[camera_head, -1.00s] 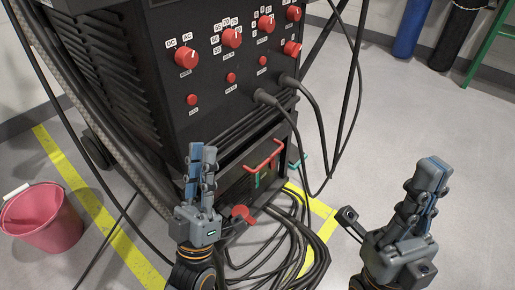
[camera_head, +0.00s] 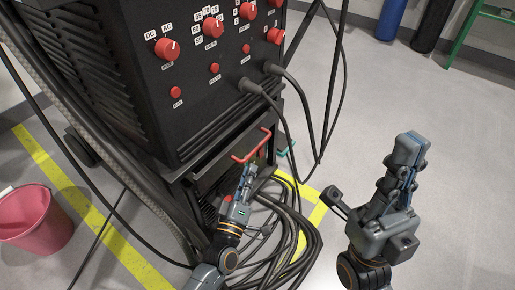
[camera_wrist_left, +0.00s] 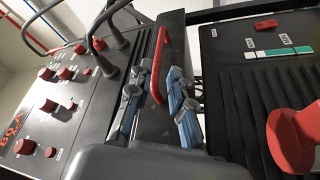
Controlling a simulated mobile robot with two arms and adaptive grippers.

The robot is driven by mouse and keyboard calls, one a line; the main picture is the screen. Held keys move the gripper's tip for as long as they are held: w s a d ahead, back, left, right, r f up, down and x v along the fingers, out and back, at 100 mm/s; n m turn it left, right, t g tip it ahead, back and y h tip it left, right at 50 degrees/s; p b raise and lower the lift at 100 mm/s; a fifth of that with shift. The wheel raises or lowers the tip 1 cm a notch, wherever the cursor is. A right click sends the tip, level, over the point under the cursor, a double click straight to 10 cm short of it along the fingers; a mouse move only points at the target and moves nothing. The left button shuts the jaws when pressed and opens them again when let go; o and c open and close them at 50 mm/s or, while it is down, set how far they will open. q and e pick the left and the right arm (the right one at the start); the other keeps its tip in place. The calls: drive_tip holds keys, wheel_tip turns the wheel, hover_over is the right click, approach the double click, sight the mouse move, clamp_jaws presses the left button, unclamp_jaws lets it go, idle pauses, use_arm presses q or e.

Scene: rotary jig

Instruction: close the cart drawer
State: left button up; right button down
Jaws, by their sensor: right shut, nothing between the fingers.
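The black cart (camera_head: 225,75) with red knobs fills the upper left of the head view. Its red drawer handle (camera_head: 251,146) is low on the cart front and also shows in the left wrist view (camera_wrist_left: 161,60). I cannot tell how far out the drawer stands. My left gripper (camera_head: 247,173) is just below the handle in the head view. In the left wrist view its two blue-grey fingers (camera_wrist_left: 157,92) are spread, with the handle's lower end between them; contact is unclear. My right gripper (camera_head: 408,146) is shut and empty, upright over the floor at right.
Thick black cables (camera_head: 300,225) lie coiled on the floor beside my left arm, and others hang from the cart's sockets. A pink bucket (camera_head: 38,222) stands at left. The floor at right is open.

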sight(257, 147)
use_arm(q)
drive_tip(key=b+x, duration=0.2)
drive_tip(key=x, duration=0.7)
clamp_jaws()
